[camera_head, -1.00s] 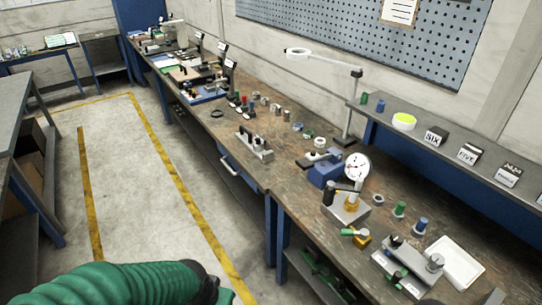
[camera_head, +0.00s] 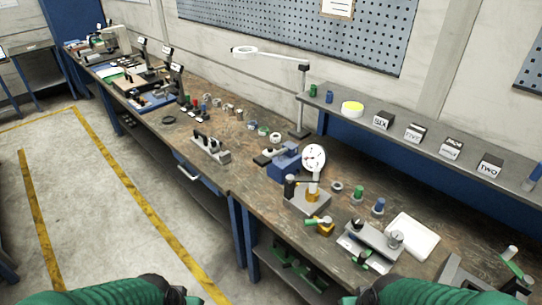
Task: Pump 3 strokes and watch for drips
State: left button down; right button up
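A round white dial gauge (camera_head: 314,158) stands on the workbench with its face towards me. Just below it is a grey block (camera_head: 307,200) with an upright black handle (camera_head: 290,187) and a brass-coloured part (camera_head: 313,194); this looks like the pump unit. The gauge's reading is too small to tell, and no drips can be made out. My two green arms show at the bottom left and bottom right edges.
A white tray (camera_head: 424,238) lies right of a grey fixture (camera_head: 370,243). A small green-handled valve (camera_head: 320,225) sits near the bench edge. A blue device (camera_head: 284,165) and a magnifier lamp (camera_head: 244,52) stand behind. A shelf (camera_head: 436,155) with labelled blocks overhangs the bench's back.

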grip_shut()
dwell(1.4)
